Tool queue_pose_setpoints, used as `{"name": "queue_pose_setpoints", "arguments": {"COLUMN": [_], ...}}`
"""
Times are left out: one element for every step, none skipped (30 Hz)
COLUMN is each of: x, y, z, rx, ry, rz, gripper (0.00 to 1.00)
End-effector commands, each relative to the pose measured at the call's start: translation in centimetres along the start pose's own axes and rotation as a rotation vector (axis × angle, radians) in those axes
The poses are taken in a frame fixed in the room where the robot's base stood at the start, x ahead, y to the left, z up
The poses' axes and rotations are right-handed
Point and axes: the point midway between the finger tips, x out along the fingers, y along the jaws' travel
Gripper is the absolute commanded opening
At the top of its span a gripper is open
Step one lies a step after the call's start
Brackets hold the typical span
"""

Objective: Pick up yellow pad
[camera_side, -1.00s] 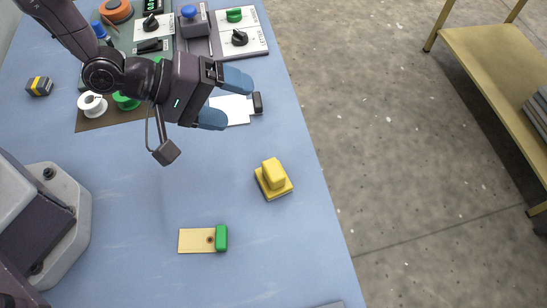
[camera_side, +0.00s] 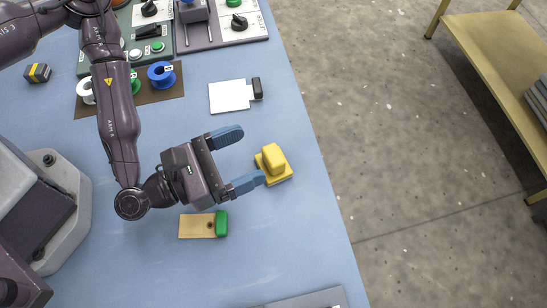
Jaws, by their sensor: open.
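The yellow pad (camera_side: 273,166) sits on the blue table near its right edge. It has a square base and a raised block handle on top. My gripper (camera_side: 246,158) is open, with its two blue fingers pointing right toward the pad. The upper finger is up and left of the pad; the lower finger's tip is close to the pad's lower left side. I cannot tell from this view whether that tip touches it or how high the gripper is. Nothing is between the fingers.
A tan card with a green handle (camera_side: 221,223) lies just below my gripper. A white card with a black handle (camera_side: 230,96) lies above it. Spools (camera_side: 161,75) stand on a brown mat, with control panels behind. A grey plate (camera_side: 306,300) is at the bottom edge.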

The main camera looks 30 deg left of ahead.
Motion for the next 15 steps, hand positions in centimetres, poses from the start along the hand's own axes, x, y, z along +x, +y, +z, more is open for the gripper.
{"name": "queue_pose_setpoints", "arguments": {"x": [-0.1,-0.1,0.0,-0.1,-0.1,0.5,1.1,1.4,1.8,2.1,2.2,2.4,2.6,2.8,3.2], "y": [-0.1,-0.1,-0.1,-0.1,-0.1,0.0,0.0,0.0,0.0,0.0,0.0,0.0,0.0,0.0,0.0], "z": [-1.3,-1.9,-2.8,-3.4,-3.9,-3.9,-3.8,-3.8,-3.8,-3.8,-3.8,-3.8,-3.8,-3.8,-3.8], "rx": [0.003,0.004,0.003,0.003,0.004,0.004,0.005,0.004,0.004,0.004,0.003,0.003,0.003,0.003,0.004], "ry": [0.002,0.001,0.001,0.001,0.000,-0.005,-0.006,-0.004,-0.003,-0.003,-0.002,-0.002,-0.002,-0.002,-0.002], "rz": [-0.001,-0.001,-0.001,-0.002,-0.002,-0.002,-0.002,-0.001,-0.002,-0.002,-0.002,-0.002,-0.002,-0.002,-0.002], "gripper": [0.79,0.79,0.79,0.79,0.79,0.79,0.79,0.79,0.79,0.79,0.79,0.79,0.79,0.79,0.79]}}
